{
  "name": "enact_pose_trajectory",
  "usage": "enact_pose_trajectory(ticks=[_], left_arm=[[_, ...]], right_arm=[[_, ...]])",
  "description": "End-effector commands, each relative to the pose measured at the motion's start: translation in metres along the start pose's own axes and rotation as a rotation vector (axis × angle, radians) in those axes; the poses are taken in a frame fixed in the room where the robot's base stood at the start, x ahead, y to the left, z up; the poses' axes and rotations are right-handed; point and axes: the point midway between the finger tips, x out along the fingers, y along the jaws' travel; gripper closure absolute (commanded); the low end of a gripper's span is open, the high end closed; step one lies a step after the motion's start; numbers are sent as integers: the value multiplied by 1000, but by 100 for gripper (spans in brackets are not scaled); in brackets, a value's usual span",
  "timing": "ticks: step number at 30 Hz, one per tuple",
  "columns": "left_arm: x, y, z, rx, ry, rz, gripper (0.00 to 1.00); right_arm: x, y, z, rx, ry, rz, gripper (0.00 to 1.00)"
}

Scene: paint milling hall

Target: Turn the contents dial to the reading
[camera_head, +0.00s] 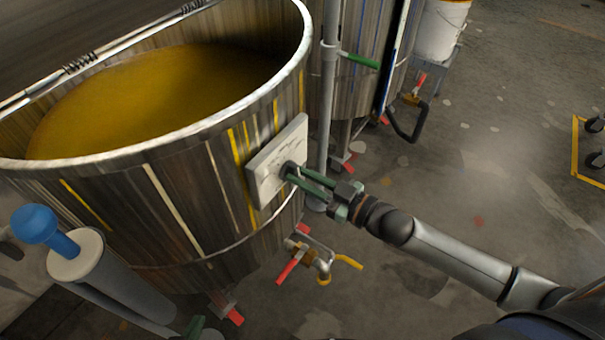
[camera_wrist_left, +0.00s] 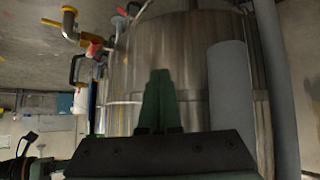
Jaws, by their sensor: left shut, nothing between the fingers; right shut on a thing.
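The contents dial has a dark knob (camera_head: 288,170) on a white plate (camera_head: 265,180) fixed to the outside of the steel tank (camera_head: 160,205). Marks on the plate are too small to read. My right gripper (camera_head: 292,173) is shut on the knob, its green fingers coming in from the right and hiding part of it. My left gripper (camera_head: 194,326) shows only as a green tip at the bottom edge, low in front of the tank. In the left wrist view its fingers (camera_wrist_left: 158,85) are shut together and empty, pointing at a steel tank wall.
The tank holds yellow-brown liquid (camera_head: 150,95). Below the dial is a tap (camera_head: 322,265) with red and yellow handles. A grey cylinder with a blue knob (camera_head: 35,223) stands at the left. A pole (camera_head: 329,100) rises right of the tank. The floor at right is largely free.

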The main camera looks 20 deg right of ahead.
Motion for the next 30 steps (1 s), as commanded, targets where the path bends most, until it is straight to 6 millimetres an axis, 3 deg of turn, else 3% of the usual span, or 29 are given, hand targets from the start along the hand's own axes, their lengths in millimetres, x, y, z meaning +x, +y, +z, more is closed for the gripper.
enact_pose_trajectory(ticks=[15,30], left_arm=[[-9,-4,5,-4,-15,-13,100],[-9,-6,4,-7,-12,-17,100]], right_arm=[[0,-1,0,-314,-1,0,100],[0,-2,1,-379,0,0,100]])
